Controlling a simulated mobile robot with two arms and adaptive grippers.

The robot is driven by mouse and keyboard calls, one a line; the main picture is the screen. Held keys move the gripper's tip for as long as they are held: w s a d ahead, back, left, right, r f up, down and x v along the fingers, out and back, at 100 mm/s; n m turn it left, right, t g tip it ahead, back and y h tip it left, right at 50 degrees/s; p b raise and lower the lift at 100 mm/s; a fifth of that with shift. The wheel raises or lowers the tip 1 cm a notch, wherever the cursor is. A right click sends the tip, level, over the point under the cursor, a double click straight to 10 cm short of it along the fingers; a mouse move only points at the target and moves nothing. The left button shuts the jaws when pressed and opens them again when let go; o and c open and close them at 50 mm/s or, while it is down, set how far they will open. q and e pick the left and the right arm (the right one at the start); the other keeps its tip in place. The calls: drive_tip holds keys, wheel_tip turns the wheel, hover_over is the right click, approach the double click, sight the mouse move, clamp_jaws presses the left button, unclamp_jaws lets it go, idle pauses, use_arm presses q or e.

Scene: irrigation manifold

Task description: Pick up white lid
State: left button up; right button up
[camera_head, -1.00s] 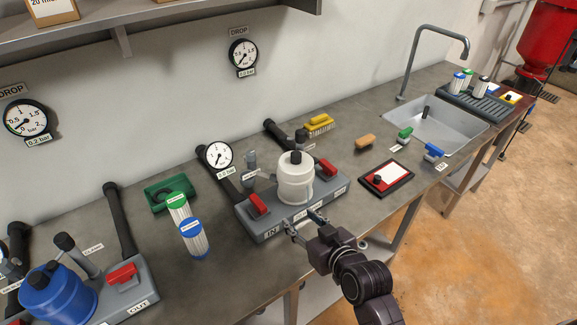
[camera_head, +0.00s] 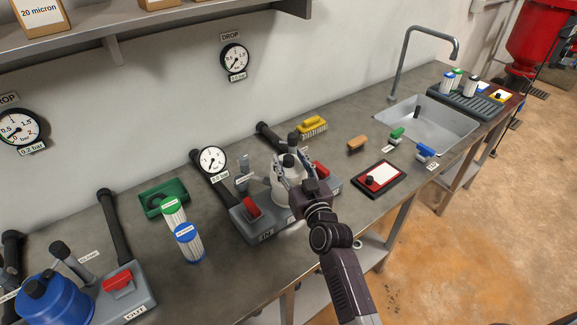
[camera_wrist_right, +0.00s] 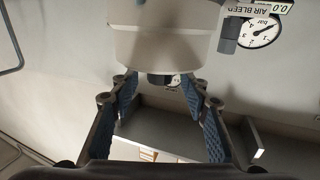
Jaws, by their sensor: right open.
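The white lid (camera_wrist_right: 165,42) is the round white top of a canister on the middle manifold; a black knob (camera_wrist_right: 160,78) sticks out of it. In the head view my right gripper (camera_head: 293,172) is at the white canister (camera_head: 280,194) and covers part of it. In the right wrist view the open right gripper (camera_wrist_right: 160,87) has a blue-padded finger on each side of the knob, with the white part just beyond the fingertips. I cannot tell whether a finger touches the lid. My left gripper is not in view.
The manifold base has red valve handles (camera_head: 251,208) and a pressure gauge (camera_head: 212,159) close by. Green and blue cartridges (camera_head: 188,245) stand left of it. A black-framed tray (camera_head: 392,183) lies to the right, before the sink (camera_head: 440,128).

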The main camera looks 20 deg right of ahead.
drive_tip(key=shift+w, duration=0.8)
drive_tip(key=shift+c, duration=0.3)
clamp_jaws()
drive_tip(key=shift+r, duration=0.15)
